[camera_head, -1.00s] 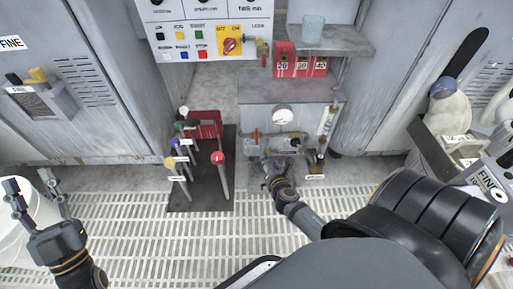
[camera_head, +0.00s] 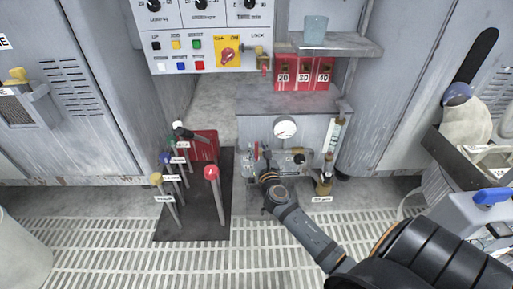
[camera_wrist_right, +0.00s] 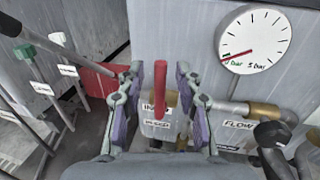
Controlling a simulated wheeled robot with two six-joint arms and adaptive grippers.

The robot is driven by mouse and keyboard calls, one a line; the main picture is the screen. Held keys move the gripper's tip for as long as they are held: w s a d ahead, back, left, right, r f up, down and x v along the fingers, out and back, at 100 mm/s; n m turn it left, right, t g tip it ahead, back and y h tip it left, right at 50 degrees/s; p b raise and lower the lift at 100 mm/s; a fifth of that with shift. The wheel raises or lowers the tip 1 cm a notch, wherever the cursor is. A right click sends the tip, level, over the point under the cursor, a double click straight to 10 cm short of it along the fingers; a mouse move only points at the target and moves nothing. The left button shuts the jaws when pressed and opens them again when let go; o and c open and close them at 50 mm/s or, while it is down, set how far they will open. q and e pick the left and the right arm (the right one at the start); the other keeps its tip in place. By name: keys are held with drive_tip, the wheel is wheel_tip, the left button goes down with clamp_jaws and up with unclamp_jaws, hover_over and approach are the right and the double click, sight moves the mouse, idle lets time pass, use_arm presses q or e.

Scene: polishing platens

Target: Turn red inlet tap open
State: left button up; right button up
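The red inlet tap handle (camera_wrist_right: 160,88) stands upright in the right wrist view, in front of a plate marked "IN". In the head view it is a small red piece (camera_head: 257,151) on the pipework of the grey panel. My right gripper (camera_wrist_right: 160,98) is open, with one finger on each side of the red handle and visible gaps between. In the head view my right gripper (camera_head: 259,164) is at the tap, its fingers small and partly hidden by my wrist. My left gripper is out of view.
A pressure gauge (camera_head: 285,128) sits above the pipe, and a flow tube (camera_head: 334,136) is to its right. A dark valve knob (camera_wrist_right: 272,134) is right of the gripper. A stand of coloured levers (camera_head: 212,172) stands left. Grated floor (camera_head: 110,240) lies in front.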

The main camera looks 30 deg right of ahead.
drive_tip(key=shift+x, duration=1.3)
drive_tip(key=shift+c, duration=0.2)
clamp_jaws()
